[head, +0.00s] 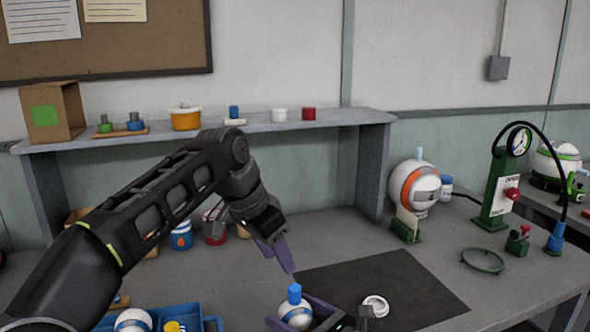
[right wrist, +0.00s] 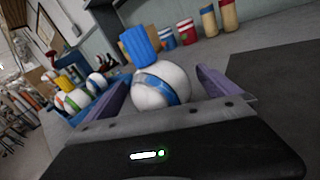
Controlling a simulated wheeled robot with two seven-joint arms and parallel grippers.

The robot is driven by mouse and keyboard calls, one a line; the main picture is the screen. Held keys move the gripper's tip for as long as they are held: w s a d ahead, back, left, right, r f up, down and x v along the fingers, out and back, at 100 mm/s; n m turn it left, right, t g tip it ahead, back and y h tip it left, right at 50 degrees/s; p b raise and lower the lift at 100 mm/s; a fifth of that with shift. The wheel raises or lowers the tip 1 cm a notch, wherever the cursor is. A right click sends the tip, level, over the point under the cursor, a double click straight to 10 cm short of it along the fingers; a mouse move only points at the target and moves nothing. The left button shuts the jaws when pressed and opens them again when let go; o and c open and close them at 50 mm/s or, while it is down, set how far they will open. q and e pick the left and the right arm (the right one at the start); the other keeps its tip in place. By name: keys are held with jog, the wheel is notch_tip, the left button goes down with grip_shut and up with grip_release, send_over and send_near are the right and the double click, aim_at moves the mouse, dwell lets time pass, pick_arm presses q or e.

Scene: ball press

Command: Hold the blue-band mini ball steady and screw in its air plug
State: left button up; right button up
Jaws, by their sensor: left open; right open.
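The blue-band mini ball (head: 296,317) is white with a blue band and sits on the table at the mat's left edge. Its blue air plug (head: 294,293) stands on top; in the right wrist view the plug (right wrist: 139,46) leans a little, and its seating is hidden. My right gripper (head: 300,309) is open, with its purple fingers on either side of the ball (right wrist: 172,78); I cannot tell whether they touch it. My left gripper (head: 283,257) is open and empty, above and slightly left of the plug, apart from it.
A blue tray (head: 205,318) with other balls is at the front left. The green pump (head: 496,190), a green ring (head: 482,261) and an orange-banded ball (head: 420,187) stand at the right.

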dwell(0.3)
jog(key=v, duration=1.2)
jog(key=shift+a, duration=0.1)
